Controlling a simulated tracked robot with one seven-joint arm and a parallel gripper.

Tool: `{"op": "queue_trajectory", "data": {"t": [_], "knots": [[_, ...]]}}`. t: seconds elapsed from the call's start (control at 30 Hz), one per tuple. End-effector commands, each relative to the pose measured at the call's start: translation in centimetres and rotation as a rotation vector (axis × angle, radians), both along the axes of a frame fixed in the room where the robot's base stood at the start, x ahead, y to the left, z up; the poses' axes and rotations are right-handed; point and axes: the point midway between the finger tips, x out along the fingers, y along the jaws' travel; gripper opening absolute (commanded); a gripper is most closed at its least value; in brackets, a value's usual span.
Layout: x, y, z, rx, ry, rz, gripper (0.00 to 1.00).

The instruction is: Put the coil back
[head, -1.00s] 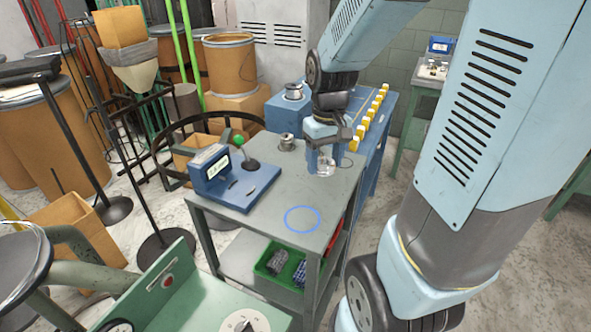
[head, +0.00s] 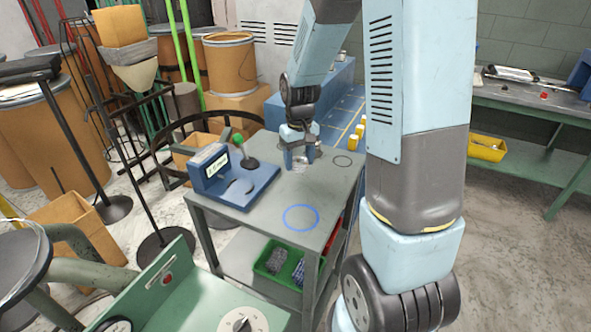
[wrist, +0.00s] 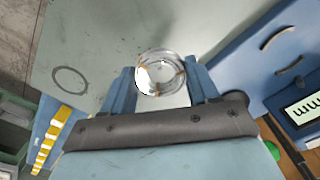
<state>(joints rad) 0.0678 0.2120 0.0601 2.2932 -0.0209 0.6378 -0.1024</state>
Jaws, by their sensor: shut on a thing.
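The coil (wrist: 160,73) is a shiny wire ring with small orange ties, seen between my fingers in the wrist view. My gripper (wrist: 163,82) is shut on it, one blue finger on each side. In the head view my gripper (head: 299,162) is over the back part of the grey table (head: 262,205), and the coil shows only faintly below the fingers. I cannot tell whether the coil touches the table. A blue circle (head: 301,204) is marked on the table's front part. A thin dark circle (head: 342,161) is marked at the right; both circles are empty.
A blue gauge with a display (head: 210,167) and a green-knobbed lever (head: 245,153) stand left of my gripper. A green bin (head: 277,264) is on the shelf below. Yellow blocks (head: 357,130) line the blue bench behind. The tabletop around the blue circle is clear.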

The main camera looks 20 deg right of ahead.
Motion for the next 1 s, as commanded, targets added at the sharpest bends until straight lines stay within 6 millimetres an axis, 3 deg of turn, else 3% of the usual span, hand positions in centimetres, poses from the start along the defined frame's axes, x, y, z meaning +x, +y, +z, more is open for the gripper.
{"op": "queue_trajectory", "data": {"t": [0.37,0.6,0.97,1.0], "knots": [[1.5,0.2,-1.8,0.000,0.001,0.000,0.17],[1.4,0.2,-4.7,0.000,0.002,0.001,0.17],[1.5,0.2,-5.0,0.000,-0.001,0.001,0.17],[1.5,0.2,-5.0,0.000,-0.001,0.001,0.61]]}}
